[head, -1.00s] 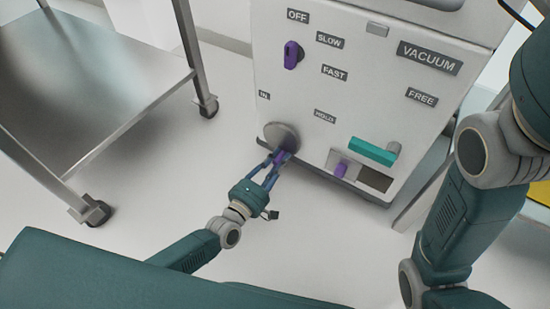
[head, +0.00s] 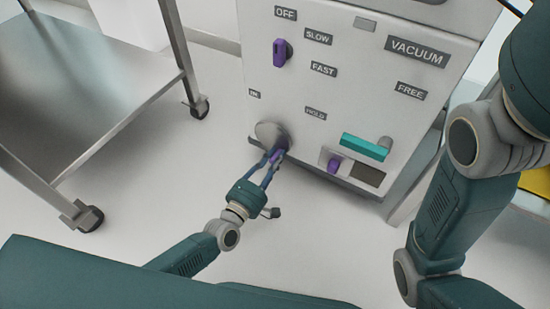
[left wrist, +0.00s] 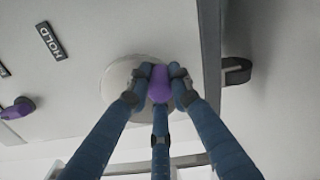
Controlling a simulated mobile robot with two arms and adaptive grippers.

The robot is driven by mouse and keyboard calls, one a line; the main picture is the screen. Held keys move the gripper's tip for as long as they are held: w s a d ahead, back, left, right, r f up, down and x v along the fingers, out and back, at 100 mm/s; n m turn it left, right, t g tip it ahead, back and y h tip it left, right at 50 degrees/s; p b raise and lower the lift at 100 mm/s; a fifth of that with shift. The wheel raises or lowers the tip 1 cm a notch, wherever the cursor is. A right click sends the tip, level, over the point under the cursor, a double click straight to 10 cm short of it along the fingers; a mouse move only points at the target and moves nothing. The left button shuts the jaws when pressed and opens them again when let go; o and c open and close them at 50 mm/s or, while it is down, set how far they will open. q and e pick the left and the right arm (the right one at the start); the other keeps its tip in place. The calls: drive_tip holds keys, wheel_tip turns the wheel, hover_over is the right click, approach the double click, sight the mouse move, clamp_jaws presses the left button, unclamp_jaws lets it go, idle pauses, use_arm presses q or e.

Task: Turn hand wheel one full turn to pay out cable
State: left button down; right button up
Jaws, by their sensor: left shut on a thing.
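The hand wheel (head: 268,132) is a round pale grey disc low on the front of the white machine. Its purple handle (left wrist: 158,84) sticks out near the rim on the right side in the left wrist view. My left gripper (head: 274,158) is shut on this handle, with blue fingers around it. The fingers hide part of the handle and of the wheel (left wrist: 116,88). My right arm (head: 445,220) is at the right, and its gripper is out of view.
The machine's panel has a purple selector knob (head: 281,52) near OFF, a teal handle (head: 366,147) and a purple slider (head: 334,165) beside a dark slot. A metal cart (head: 85,80) stands at the left. Floor between cart and machine is clear.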

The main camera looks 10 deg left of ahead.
use_arm(q)
drive_tip(key=shift+d+f, duration=0.1)
drive_tip(key=c, duration=1.9)
unclamp_jaws()
drive_tip(key=shift+o, duration=0.2)
drive_tip(key=shift+s, duration=0.15)
drive_tip(key=v, duration=1.2)
drive_tip(key=shift+o, duration=0.5)
